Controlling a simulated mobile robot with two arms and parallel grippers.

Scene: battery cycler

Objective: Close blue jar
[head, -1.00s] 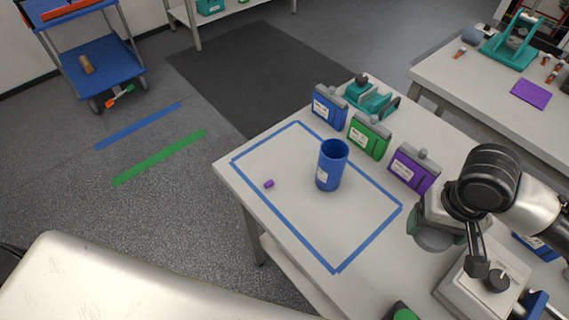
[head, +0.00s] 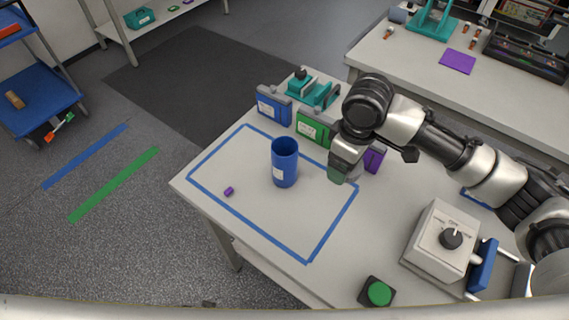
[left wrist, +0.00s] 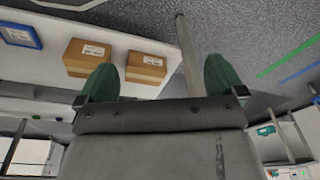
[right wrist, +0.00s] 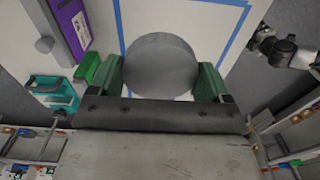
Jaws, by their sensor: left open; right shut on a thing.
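The blue jar (head: 285,165) stands upright and open-topped inside the blue taped rectangle on the table. It has a white label. My right gripper (head: 341,172) is above the table to the right of the jar, apart from it. In the right wrist view, the right gripper (right wrist: 162,80) is shut on a round grey lid (right wrist: 161,62), held between its green fingers. I cannot make out the lid in the head view. My left gripper (left wrist: 160,80) is open and empty in the left wrist view, and is outside the head view.
A small purple piece (head: 229,191) lies left of the jar. A blue case (head: 273,105), green case (head: 313,127) and partly hidden purple case (head: 375,157) stand behind. A white box with a knob (head: 440,240) and a green button (head: 378,293) are at the right.

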